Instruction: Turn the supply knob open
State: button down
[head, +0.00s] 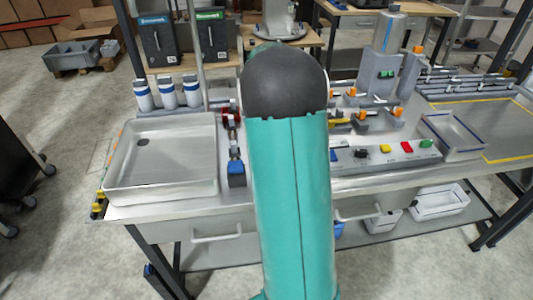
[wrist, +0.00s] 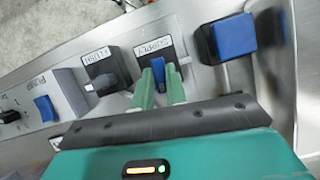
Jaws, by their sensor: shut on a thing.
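The supply knob (wrist: 157,66) shows in the wrist view, with a blue grip bar on a dark plate labelled SUPPLY. The label reads upside down. My gripper (wrist: 160,84) has its two green fingers on either side of the bar and is shut on it. The fingers hide part of the knob and its plate, so its exact turn is hard to read. In the head view my own arm covers the gripper and the supply knob.
In the wrist view a black FLUSH knob (wrist: 100,81) sits close left, a blue pump switch (wrist: 46,108) farther left, and a blue block (wrist: 232,36) close right. In the head view a pale sink tray (head: 160,187) stands left and colored buttons (head: 407,146) line a panel at right.

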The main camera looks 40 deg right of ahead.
jog(key=shift+a+n, duration=0.1)
jog(key=shift+n, duration=0.5)
jog(key=shift+h, duration=0.3)
jog(key=c, duration=1.4)
grip_release()
jog(key=shift+c, duration=0.2)
jog(key=shift+r, duration=0.1)
jog(key=v, duration=1.3)
jog(key=shift+w+r, duration=0.2)
jog(key=shift+w, duration=0.15)
